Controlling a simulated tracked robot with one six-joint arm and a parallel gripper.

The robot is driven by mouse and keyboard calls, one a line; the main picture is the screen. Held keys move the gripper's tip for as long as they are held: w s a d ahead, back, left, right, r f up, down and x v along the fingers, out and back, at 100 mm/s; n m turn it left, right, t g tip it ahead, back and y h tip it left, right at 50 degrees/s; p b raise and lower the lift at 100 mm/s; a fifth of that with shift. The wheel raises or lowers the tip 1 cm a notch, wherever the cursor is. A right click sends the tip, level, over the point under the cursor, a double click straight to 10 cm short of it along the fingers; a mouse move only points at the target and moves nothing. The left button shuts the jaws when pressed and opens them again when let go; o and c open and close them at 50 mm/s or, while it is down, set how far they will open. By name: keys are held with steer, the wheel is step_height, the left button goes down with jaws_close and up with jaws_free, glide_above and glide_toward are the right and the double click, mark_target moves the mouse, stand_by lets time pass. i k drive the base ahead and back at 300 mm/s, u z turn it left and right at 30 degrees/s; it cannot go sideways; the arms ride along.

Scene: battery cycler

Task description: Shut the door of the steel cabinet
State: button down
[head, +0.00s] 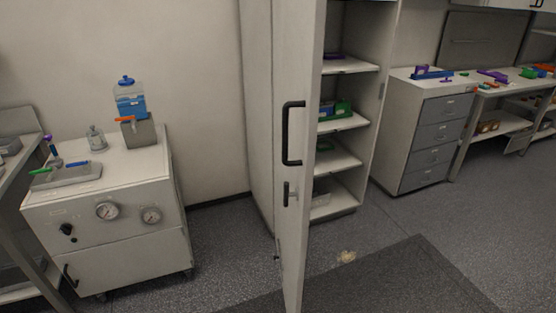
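The steel cabinet (258,110) stands in the middle of the head view, tall and pale grey. Its door (303,200) is open and swung out toward me, seen nearly edge-on. A black bar handle (290,133) is on the door, with a smaller dark latch (287,194) below it. To the right of the door the inside shows several shelves (347,68), with green and purple items on them. The door hides the left part of the inside. My gripper is not in view.
A wheeled white cart (120,225) with gauges stands at the left, carrying a blue-capped bottle and small items. A drawer unit (432,130) and workbench (500,92) stand at the right.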

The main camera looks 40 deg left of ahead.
mark_target(299, 28)
steer(key=u, duration=1.65)
steer(key=i, duration=1)
steer(key=z, duration=0.05)
steer(key=k, duration=0.35)
